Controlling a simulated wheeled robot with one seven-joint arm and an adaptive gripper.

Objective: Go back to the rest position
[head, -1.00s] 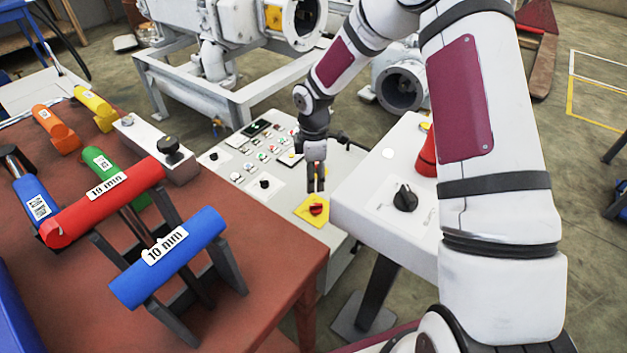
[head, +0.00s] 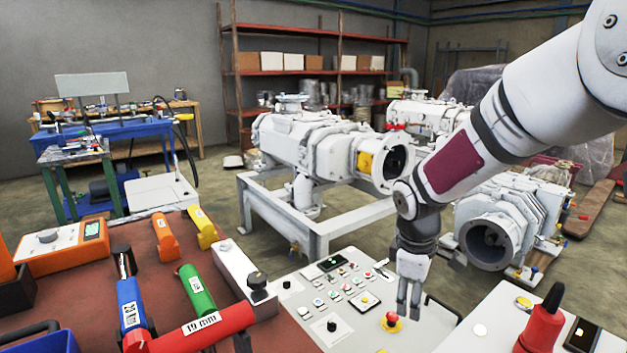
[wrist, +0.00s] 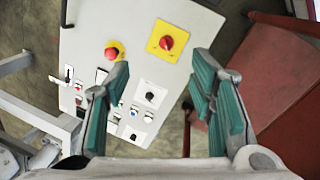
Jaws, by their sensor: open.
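My gripper (head: 408,308) hangs from my arm with its fingers pointing down over the control panel (head: 312,297), near the panel's right side. In the wrist view my gripper's two green-padded fingers (wrist: 165,105) are apart with nothing between them. Below them the white panel (wrist: 185,20) shows a red button on a round yellow base (wrist: 113,51) and a red knob on a square yellow plate (wrist: 167,42). In the head view a red button on yellow (head: 392,321) shows just left of the fingertips. The fingers appear apart from the panel.
The brown-red table (head: 90,297) at left holds torque tools, including a red one labelled 19 mm (head: 205,328). A white box with a red cone-shaped part (head: 541,326) stands at the right. White pumps (head: 325,150) stand behind the panel. Floor is open between them.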

